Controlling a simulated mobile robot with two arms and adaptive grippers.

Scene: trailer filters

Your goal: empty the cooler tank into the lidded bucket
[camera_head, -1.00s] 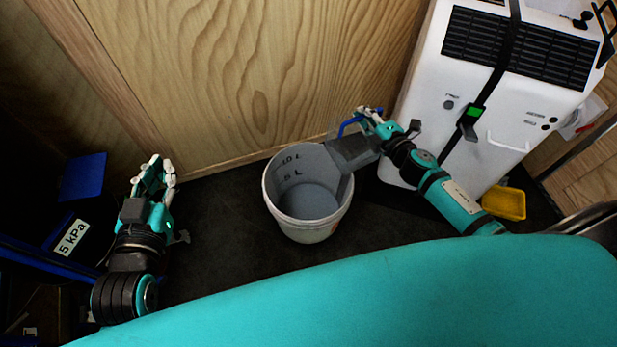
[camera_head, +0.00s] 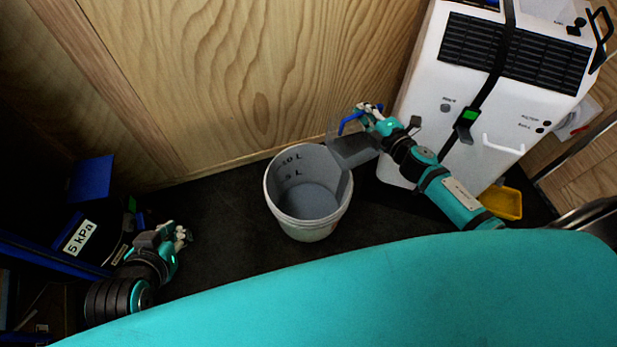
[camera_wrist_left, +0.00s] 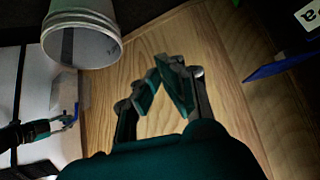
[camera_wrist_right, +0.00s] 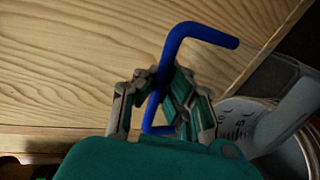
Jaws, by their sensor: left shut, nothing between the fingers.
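The white bucket (camera_head: 308,230) stands open on the dark floor, with litre marks inside its wall. Its inside looks grey, and I cannot tell how much liquid is there. My right gripper (camera_head: 366,113) is shut on the blue handle (camera_wrist_right: 168,78) of the cooler tank (camera_head: 352,150). The grey, see-through tank is tilted, its lower end over the bucket's right rim. No stream is clearly visible. My left gripper (camera_head: 184,237) is shut and empty, left of the bucket and apart from it. It also shows in the left wrist view (camera_wrist_left: 170,62). I cannot make out the bucket's lid.
The white cooler (camera_head: 455,105), with a black strap round it, stands at the right. A yellow tray (camera_head: 505,203) lies beside its foot. At left stands a dark unit with a "5 kPa" label (camera_head: 80,238) and a blue panel (camera_head: 92,178). Floor between left gripper and bucket is clear.

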